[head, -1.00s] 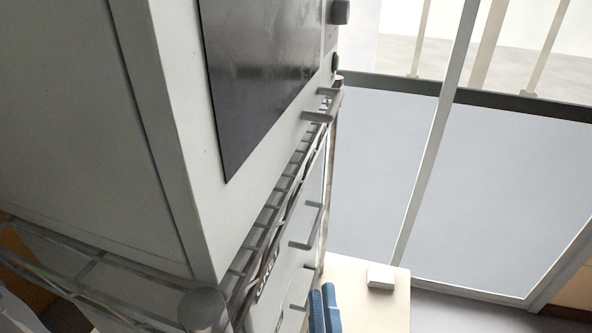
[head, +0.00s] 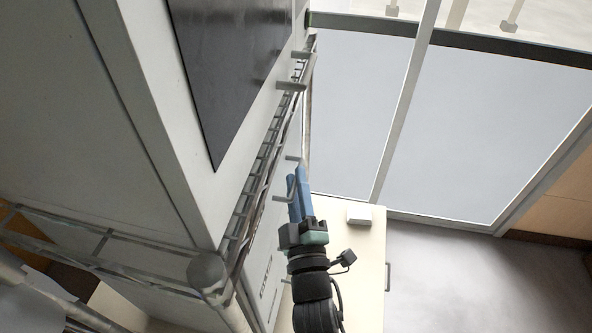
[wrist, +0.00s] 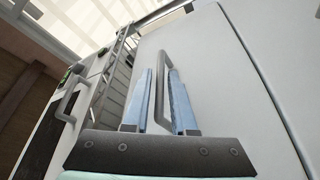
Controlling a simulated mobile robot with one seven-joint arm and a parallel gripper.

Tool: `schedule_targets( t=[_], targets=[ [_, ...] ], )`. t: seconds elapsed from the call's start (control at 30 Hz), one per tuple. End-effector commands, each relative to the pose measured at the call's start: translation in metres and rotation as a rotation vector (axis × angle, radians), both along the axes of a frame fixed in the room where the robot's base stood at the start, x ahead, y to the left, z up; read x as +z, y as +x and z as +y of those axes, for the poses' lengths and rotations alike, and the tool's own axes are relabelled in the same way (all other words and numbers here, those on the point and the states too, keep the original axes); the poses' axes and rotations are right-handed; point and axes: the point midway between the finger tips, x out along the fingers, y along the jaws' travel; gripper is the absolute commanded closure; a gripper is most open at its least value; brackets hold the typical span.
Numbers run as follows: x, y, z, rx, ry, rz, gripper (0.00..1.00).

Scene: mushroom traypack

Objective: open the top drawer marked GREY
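A pale cabinet front with a marking (head: 267,277), too small to read surely, stands low beneath the wire rack in the head view. My gripper (head: 297,172), with blue fingers, is at this front beside a grey bar handle (head: 290,188). In the wrist view, the grey handle (wrist: 164,90) stands out from a plain pale drawer front (wrist: 215,75), and my gripper (wrist: 160,72) has one finger on each side of it. The fingers are apart, and the bar lies between them, closer to the right finger. Contact cannot be told. The drawer looks shut.
A large pale appliance with a dark panel (head: 225,70) stands on a wire rack (head: 255,185) above the drawers. A pale wooden-topped table (head: 365,270) with a small white box (head: 359,214) is to the right. Glass panels (head: 470,130) stand behind; open floor lies lower right.

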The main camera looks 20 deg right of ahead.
Motion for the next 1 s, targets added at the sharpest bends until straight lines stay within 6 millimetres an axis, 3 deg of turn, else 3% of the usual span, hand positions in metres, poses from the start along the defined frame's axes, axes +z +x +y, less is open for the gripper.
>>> schedule_targets(
  t=[0.43,0.6,1.0],
  targets=[
    [0.0014,0.0083,-0.0015,0.002,0.001,0.0,0.75],
    [0.0014,0.0081,-0.0016,0.002,0.001,0.0,1.0],
    [0.0013,0.008,-0.0017,0.001,0.001,0.001,1.0]
  ],
)
